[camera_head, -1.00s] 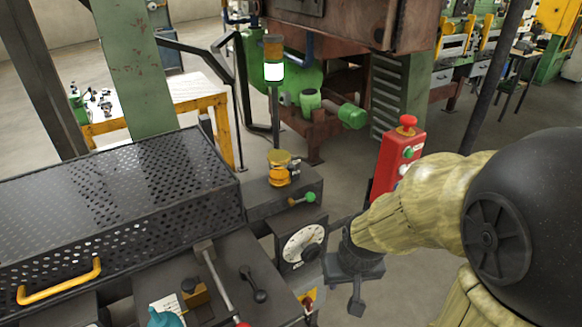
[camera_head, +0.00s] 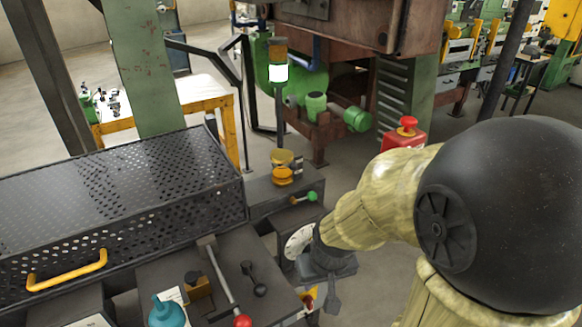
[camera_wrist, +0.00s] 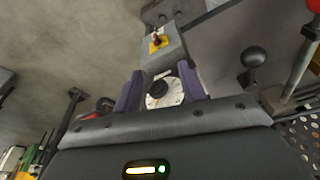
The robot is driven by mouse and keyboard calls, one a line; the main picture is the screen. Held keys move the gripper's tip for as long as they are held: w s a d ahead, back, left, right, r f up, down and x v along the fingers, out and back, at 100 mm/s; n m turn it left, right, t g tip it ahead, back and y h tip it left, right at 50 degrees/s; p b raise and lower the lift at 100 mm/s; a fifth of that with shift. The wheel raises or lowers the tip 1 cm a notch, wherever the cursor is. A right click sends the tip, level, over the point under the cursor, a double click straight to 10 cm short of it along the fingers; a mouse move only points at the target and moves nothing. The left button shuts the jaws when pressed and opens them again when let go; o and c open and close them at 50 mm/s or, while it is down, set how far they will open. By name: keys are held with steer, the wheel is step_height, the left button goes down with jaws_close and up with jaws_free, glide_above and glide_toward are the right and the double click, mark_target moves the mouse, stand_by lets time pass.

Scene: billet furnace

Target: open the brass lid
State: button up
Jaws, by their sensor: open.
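A round brass-coloured lid (camera_head: 282,156) sits on a small orange-yellow cup (camera_head: 282,177) on the dark machine ledge, in the head view. It looks shut. I cannot make it out in the wrist view. My gripper (camera_head: 328,285) is to the right of the cup and nearer the camera, apart from it, in front of the white dial. In the wrist view my gripper (camera_wrist: 160,92) has its two fingers spread, with the dial (camera_wrist: 164,92) seen between them and nothing held.
A green-knobbed lever (camera_head: 308,197) sticks out just below the cup. A red-knobbed lever (camera_head: 224,285), a black ball lever (camera_head: 254,279) and a perforated cover (camera_head: 110,190) with a yellow handle stand left. A red box (camera_head: 405,135) with a red button is behind my arm.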

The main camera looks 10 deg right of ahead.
mark_target(296, 168)
steer(key=w+d+r+n+t+p, duration=0.1)
steer(key=w+d+n+t, duration=0.1)
steer(key=w+d+t, duration=0.35)
steer(key=w+d+r+n+t+p, duration=0.1)
steer(key=w+d+n+t, duration=0.15)
steer(key=w, duration=0.65)
step_height(296, 168, up, 6)
steer(key=d+n+t+y, duration=0.1)
steer(key=n+t+y, duration=0.2)
steer(key=t+y, duration=0.2)
steer(key=y, duration=0.3)
steer(key=shift+r+y+p, duration=0.25)
steer(key=shift+y+p, duration=0.05)
steer(key=shift+y, duration=0.1)
steer(key=shift+n, duration=0.25)
steer(key=p+x, duration=0.5)
steer(key=x, duration=1.1)
steer(key=shift+w+r+p, duration=0.15)
steer(key=shift+p, duration=0.2)
steer(key=shift+w+a, duration=0.25)
steer(key=shift+w, duration=0.2)
